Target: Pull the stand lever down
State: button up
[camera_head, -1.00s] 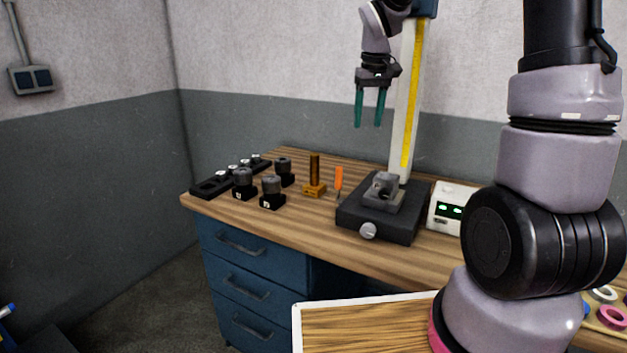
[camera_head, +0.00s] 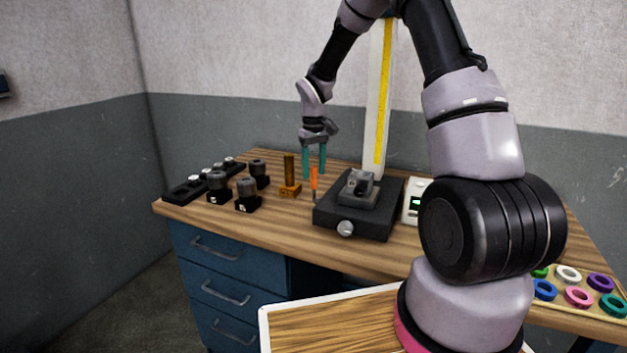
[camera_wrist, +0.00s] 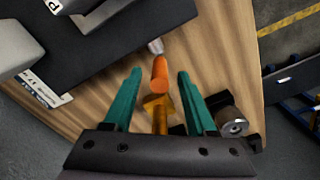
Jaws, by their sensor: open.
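The stand has a black base (camera_head: 352,217), a white column with a yellow scale (camera_head: 384,100), and a grey block on the base. An upright orange grip (camera_head: 314,179) on a short grey rod is at the base's left side and appears to be the stand lever. It also shows in the wrist view (camera_wrist: 160,75), with its rod reaching the edge of the dark base. My gripper (camera_head: 314,176) points down with its green fingers open and empty. In the wrist view, the fingers lie left and right of the orange grip. Contact cannot be seen.
A brass post on a block (camera_head: 289,175) stands close left of the orange grip. Several dark cylinders on black blocks (camera_head: 247,195) stand farther left. A white display box (camera_head: 413,201) is right of the base. A tray of coloured rings (camera_head: 575,287) is at the right.

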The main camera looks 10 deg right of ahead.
aim_at(314, 184)
jog(key=shift+f, duration=1.95)
grip_shut()
